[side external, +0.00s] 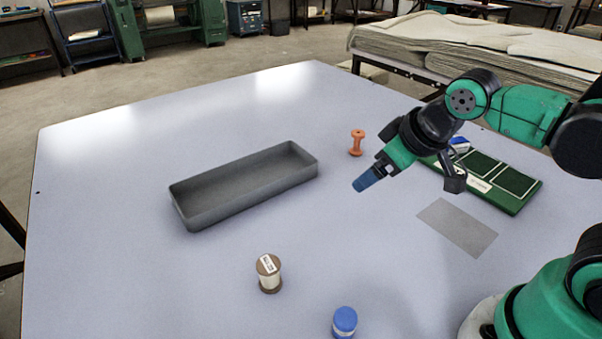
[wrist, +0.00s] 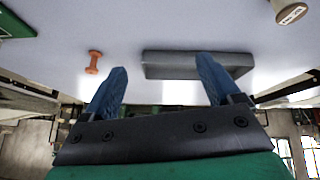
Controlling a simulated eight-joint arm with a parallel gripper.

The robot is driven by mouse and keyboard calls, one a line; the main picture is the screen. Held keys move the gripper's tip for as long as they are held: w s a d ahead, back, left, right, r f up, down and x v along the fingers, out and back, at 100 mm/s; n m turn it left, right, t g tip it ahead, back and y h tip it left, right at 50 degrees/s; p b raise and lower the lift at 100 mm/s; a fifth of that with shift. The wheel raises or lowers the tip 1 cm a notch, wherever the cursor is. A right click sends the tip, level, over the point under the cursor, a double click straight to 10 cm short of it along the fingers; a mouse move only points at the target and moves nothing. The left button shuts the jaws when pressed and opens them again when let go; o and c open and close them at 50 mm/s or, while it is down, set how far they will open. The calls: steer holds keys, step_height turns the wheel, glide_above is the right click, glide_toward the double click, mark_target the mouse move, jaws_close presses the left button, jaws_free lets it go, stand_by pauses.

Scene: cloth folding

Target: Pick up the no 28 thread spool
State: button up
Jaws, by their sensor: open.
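A brown-ended spool with cream thread (side external: 270,282) stands upright on the table at the front, with a white label on top. Its label is too small to read, so I cannot tell whether it is no 28. It also shows at the top right of the wrist view (wrist: 291,13). A blue spool (side external: 344,322) stands at the front edge of the side view, its number not visible. An empty orange spool (side external: 357,142) stands behind my gripper and also shows in the wrist view (wrist: 94,61). My gripper (side external: 362,184) is open and empty, above the table; its blue fingers are apart in the wrist view (wrist: 162,66).
A long grey tray (side external: 190,217), empty, lies left of my gripper. A green board (side external: 525,203) with dark panels lies at the right, with a blue-and-white item (side external: 459,144) by its far end. A flat grey rectangle (side external: 457,227) lies nearby. The table's left side is clear.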

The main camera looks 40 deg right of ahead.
mark_target(267, 266)
steer(key=w+a+f+n+h, duration=0.1)
steer(key=a+f+n+h, duration=0.1)
steer(key=a+n, duration=0.3)
steer(key=w+a+f+n+h, duration=0.1)
steer(key=a+f+n+h, duration=0.1)
steer(key=a+n, duration=0.3)
steer(key=w+a+f+n+h, duration=0.1)
steer(key=a+n, duration=0.4)
steer(key=n, duration=0.5)
steer(key=shift+w+a+f+h, duration=0.2)
steer(key=shift+f+h, duration=0.15)
steer(key=shift+h, duration=0.2)
steer(key=shift+w+a+f+h, duration=0.1)
steer(key=shift+w+f+h, duration=0.1)
steer(key=shift+f+h, duration=0.25)
steer(key=s+a+n, duration=0.1)
steer(key=s+a+f+n+t+h, duration=0.1)
steer(key=n, duration=0.1)
steer(key=a+f+n+t, duration=0.1)
steer(key=a, duration=0.1)
steer(key=shift+s+f+h, duration=0.2)
steer(key=shift+s+h, duration=0.1)
steer(key=shift+s, duration=0.1)
steer(key=shift+s+a+f+n+t, duration=0.15)
steer(key=shift+s+f+n+t, duration=0.15)
steer(key=shift+n, duration=0.1)
steer(key=shift+x, duration=2.7)
jaws_close()
